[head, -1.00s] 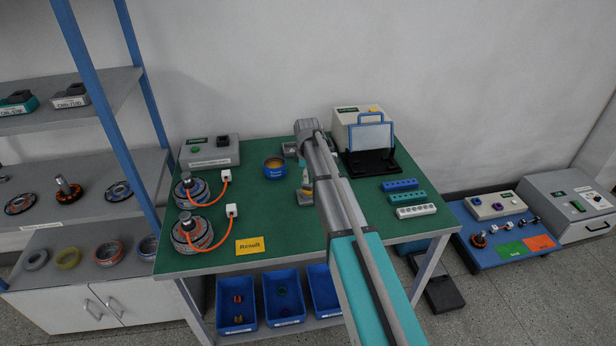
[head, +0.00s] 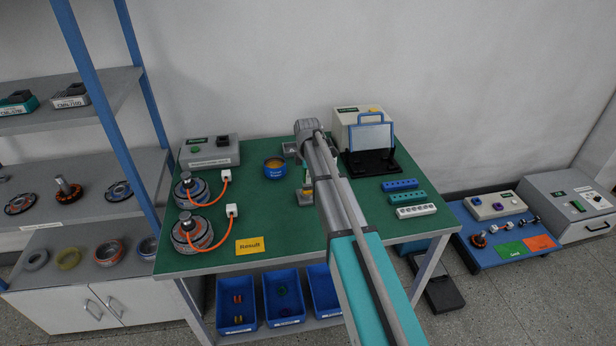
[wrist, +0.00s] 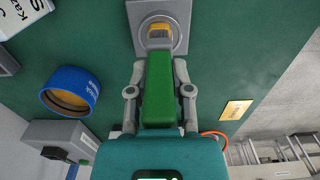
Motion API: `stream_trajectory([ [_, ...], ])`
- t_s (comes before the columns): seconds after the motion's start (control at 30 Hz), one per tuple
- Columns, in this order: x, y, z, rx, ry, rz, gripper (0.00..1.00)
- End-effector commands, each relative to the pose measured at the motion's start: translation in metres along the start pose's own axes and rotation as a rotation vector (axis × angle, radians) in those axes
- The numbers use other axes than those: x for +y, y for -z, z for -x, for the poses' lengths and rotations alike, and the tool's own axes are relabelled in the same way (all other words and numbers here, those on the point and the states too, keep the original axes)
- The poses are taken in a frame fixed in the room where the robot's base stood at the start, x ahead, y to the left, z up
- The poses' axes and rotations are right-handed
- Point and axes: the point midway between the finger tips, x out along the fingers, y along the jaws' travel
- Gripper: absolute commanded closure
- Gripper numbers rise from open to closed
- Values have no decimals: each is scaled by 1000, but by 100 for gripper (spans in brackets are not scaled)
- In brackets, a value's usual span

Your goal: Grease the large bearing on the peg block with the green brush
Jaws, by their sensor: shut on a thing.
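My gripper (wrist: 158,82) is shut on the green brush (wrist: 159,95), one finger on each side of its handle. The brush's yellow bristles (wrist: 159,31) are over the round middle of the grey square peg block (wrist: 178,10). The bristles overlap the bearing area there; I cannot tell whether they touch it, and they partly hide the bearing. In the head view the peg block (head: 304,198) stands on the green table, just left of my arm, which hides most of the gripper. The blue grease tub (head: 275,168) is left of the block; it also shows in the wrist view (wrist: 70,92).
Two round motors with orange cables (head: 192,234) stand at the table's left. A yellow Result card (head: 249,246) lies near the front edge. A press-like machine (head: 362,130) stands at the back right, with coloured hole blocks (head: 408,197) in front. The front middle is clear.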

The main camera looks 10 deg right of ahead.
Motion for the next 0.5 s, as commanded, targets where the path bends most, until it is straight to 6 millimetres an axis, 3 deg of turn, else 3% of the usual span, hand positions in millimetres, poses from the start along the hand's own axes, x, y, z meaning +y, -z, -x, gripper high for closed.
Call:
stream_trajectory([
  [0.27, 0, 0, 0, 0, 0, -63, 100],
  [0.5, 0, 0, 0, -1, 0, -241, 100],
])
